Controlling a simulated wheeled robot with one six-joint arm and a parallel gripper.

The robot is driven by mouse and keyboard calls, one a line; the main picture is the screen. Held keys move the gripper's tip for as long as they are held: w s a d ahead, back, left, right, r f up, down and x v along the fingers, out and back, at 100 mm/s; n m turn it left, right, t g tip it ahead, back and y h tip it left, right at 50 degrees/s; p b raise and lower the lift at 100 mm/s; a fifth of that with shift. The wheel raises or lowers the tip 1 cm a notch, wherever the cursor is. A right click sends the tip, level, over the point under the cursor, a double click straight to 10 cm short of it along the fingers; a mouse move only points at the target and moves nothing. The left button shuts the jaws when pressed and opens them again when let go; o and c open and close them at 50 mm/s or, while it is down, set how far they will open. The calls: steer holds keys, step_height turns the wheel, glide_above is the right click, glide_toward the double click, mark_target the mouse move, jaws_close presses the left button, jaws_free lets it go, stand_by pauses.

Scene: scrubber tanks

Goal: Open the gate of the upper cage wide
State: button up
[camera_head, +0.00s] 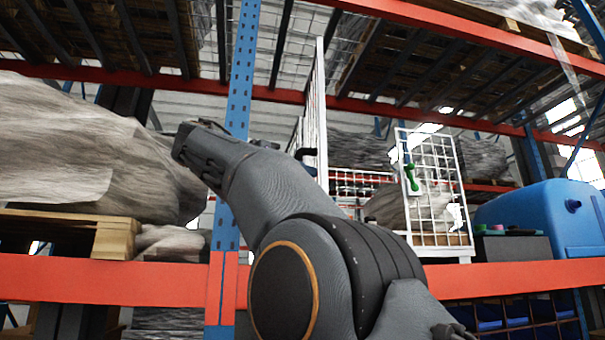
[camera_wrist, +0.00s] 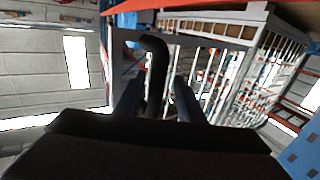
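The upper cage is white wire mesh on the shelf. Its tall gate panel (camera_head: 316,115) stands nearly edge-on in the head view, swung out towards me, with a gap between it and the mesh panel on the right. In the wrist view the gate's pale frame (camera_wrist: 215,42) carries a curved black handle (camera_wrist: 156,55). My gripper (camera_wrist: 158,100) has its two dark fingers apart, one on each side of the handle, with a visible gap on the right. Contact on the left is unclear. In the head view my arm hides most of the gripper.
A blue upright (camera_head: 238,90) and red beam (camera_head: 500,278) are close to my arm. A wrapped load (camera_head: 90,150) on a pallet is at left, a blue tank (camera_head: 540,215) at right.

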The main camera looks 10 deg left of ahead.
steer(key=v, duration=0.8)
steer(key=shift+p, duration=0.3)
steer(key=shift+d+r, duration=0.1)
